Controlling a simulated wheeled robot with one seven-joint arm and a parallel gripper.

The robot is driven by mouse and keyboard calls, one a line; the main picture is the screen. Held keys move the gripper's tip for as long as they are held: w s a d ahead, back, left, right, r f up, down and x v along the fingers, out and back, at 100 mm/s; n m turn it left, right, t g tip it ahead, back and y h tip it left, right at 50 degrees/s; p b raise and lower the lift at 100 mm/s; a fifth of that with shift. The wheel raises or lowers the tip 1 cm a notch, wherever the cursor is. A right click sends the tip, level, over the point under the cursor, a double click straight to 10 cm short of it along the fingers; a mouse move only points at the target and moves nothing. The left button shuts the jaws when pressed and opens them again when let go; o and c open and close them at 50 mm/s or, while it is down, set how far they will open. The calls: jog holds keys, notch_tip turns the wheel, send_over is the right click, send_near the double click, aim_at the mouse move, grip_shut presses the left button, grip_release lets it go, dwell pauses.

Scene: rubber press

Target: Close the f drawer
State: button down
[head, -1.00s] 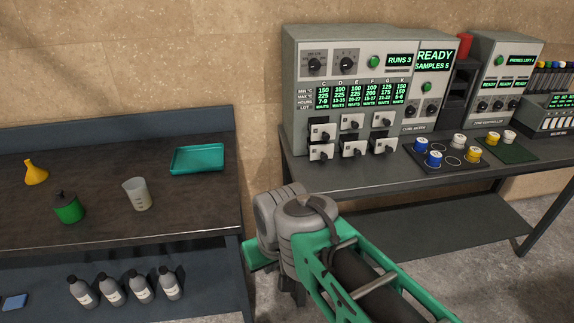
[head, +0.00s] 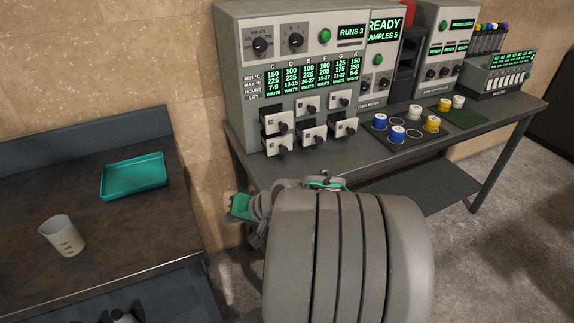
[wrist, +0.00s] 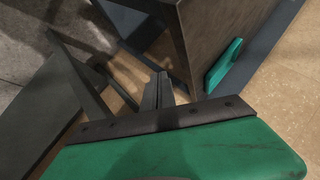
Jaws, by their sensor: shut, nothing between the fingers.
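The grey cabinet (head: 232,100) on the right bench has two rows of small white-fronted drawers (head: 311,132) with dark knobs, low on its front. Their fronts stand out from the cabinet face by differing amounts. The drawer letters are too small to read, so I cannot tell which is f. My gripper (wrist: 158,92) shows in the wrist view with its narrow dark fingers together and empty, pointing toward the gap between the benches. In the head view its green body is partly seen left of my grey arm link, below and left of the drawers and apart from them.
The left bench (head: 120,225) holds a teal tray (head: 134,175) and a beaker (head: 62,236). The right bench (head: 345,172) carries blue, white and yellow pots on a dark mat (head: 378,134), a green mat (head: 468,118) and other machines. A floor gap separates the benches.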

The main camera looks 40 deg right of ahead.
jog(key=s+d+m+t+h+b, duration=0.1)
jog(key=d+m+t+h+b, duration=0.15)
jog(key=d+m+t, duration=0.7)
jog(key=m+g+h, duration=0.2)
jog(key=m+h, duration=0.2)
jog(key=h, duration=0.1)
send_near(284, 146)
jog(key=x, duration=0.2)
jog(key=f+p+x, duration=0.1)
jog(key=x, duration=0.2)
jog(key=shift+w+f, duration=0.15)
jog(key=shift+w, duration=0.1)
jog(key=shift+w+d, duration=0.1)
jog(key=x, duration=0.6)
jog(key=shift+w+p, duration=0.15)
jog(key=shift+p, duration=0.2)
jog(key=shift+d+r, duration=0.1)
jog(key=shift+r, duration=0.4)
jog(key=shift+t, duration=0.25)
